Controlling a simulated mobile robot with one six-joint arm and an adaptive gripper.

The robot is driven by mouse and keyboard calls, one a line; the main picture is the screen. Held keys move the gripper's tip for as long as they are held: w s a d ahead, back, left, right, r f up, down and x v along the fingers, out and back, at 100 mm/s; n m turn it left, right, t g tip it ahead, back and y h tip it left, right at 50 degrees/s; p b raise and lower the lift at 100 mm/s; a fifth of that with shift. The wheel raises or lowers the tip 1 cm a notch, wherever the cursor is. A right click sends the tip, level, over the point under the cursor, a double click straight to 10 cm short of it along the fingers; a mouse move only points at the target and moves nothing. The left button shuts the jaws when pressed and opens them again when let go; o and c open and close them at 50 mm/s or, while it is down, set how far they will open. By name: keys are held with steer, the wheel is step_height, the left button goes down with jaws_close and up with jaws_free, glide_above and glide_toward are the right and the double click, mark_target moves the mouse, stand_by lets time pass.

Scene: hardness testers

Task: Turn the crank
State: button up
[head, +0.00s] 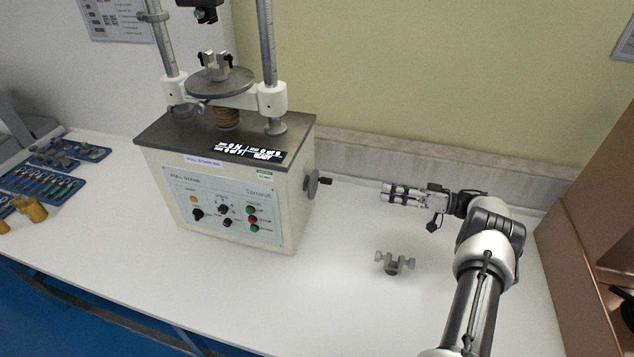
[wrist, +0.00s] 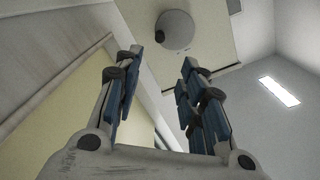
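The crank (head: 312,184) is a grey disc with a short dark handle (head: 326,181) on the right side of the white pull-stand machine (head: 230,200). In the wrist view the crank disc (wrist: 178,30) is above and beyond my fingertips, with its dark handle (wrist: 160,35) at the lower left of the disc. My gripper (head: 384,193) is to the right of the crank and points left towards it, with a clear gap between them. In the wrist view my gripper (wrist: 158,66) has its two fingers apart with nothing between them.
A small metal clamp fixture (head: 395,263) lies on the white bench (head: 330,300), below my gripper in the head view. A wall ledge (head: 430,165) runs behind. Brown boxes (head: 590,220) stand at the right. Blue tool trays (head: 40,185) and brass weights (head: 32,209) are at the left.

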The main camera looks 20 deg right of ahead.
steer(key=x, duration=1.7)
steer(key=shift+a, duration=0.15)
steer(key=shift+c, duration=0.4)
jaws_close()
